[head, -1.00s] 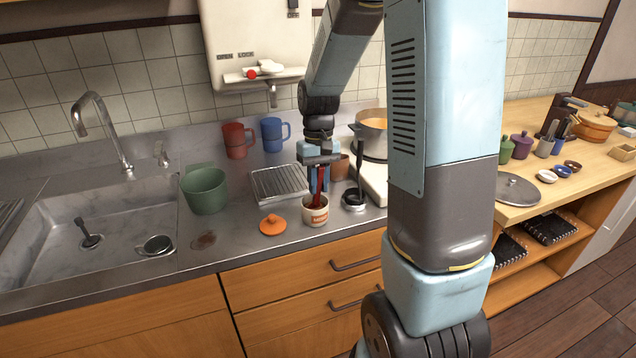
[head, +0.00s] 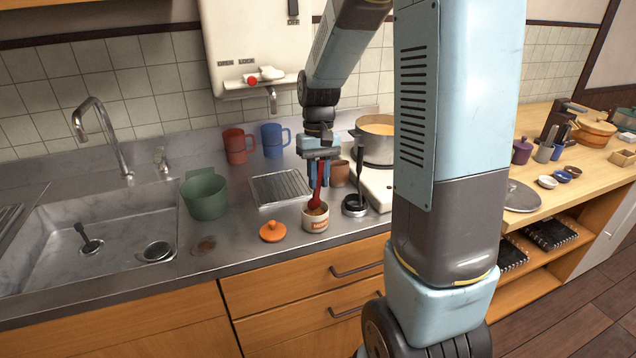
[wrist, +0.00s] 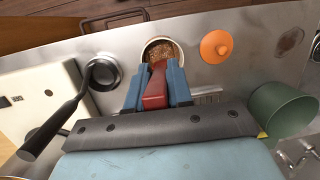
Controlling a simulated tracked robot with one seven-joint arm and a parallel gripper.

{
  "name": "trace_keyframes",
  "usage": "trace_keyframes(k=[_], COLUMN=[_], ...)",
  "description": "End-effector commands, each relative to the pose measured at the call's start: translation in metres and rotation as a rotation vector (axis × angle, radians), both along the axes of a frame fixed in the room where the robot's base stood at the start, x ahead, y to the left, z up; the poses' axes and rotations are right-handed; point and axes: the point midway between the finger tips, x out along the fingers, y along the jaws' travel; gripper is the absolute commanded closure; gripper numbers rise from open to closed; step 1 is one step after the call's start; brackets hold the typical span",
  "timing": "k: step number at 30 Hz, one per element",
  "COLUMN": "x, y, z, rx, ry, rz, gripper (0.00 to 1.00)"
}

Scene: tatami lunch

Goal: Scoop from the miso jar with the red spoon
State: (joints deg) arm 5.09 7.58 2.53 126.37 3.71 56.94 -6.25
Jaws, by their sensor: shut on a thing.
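The miso jar (head: 315,222) is a small cream pot with a red label, standing open on the steel counter. Brown miso (wrist: 158,50) shows inside it in the wrist view. My gripper (head: 319,180) is shut on the red spoon (head: 317,190), above the jar. The spoon's handle (wrist: 155,92) shows between the blue fingers in the wrist view. The spoon slants down to the jar's mouth, with its bowl at the miso. I cannot tell how deep the tip sits. The orange lid (head: 273,231) lies on the counter left of the jar.
A black ladle in a dark holder (head: 354,207) stands close right of the jar. A brown cup (head: 340,173), a stove with a pot (head: 375,145), a wire rack (head: 280,188) and a green cup (head: 205,195) are around.

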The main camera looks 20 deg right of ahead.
Motion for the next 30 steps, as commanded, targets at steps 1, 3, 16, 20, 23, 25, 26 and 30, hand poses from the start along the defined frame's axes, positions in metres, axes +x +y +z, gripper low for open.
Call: trace_keyframes(k=[1, 3, 16, 20, 23, 25, 26, 30], x=[0.0, 0.0, 0.0, 0.0, 0.0, 0.0, 0.0, 0.0], y=[0.0, 0.0, 0.0, 0.0, 0.0, 0.0, 0.0, 0.0], z=[0.003, 0.007, 0.031, 0.038, 0.044, 0.047, 0.048, 0.051], rx=[0.0, 0.0, 0.0, 0.0, 0.0, 0.0, 0.0, 0.0], ry=[-0.002, -0.001, -0.001, -0.001, -0.001, -0.001, 0.0, 0.0], rz=[0.0, 0.0, 0.0, 0.0, 0.0, 0.0, 0.0, 0.0], gripper=[1.0, 1.0, 1.0, 1.0, 1.0, 1.0, 1.0, 1.0])
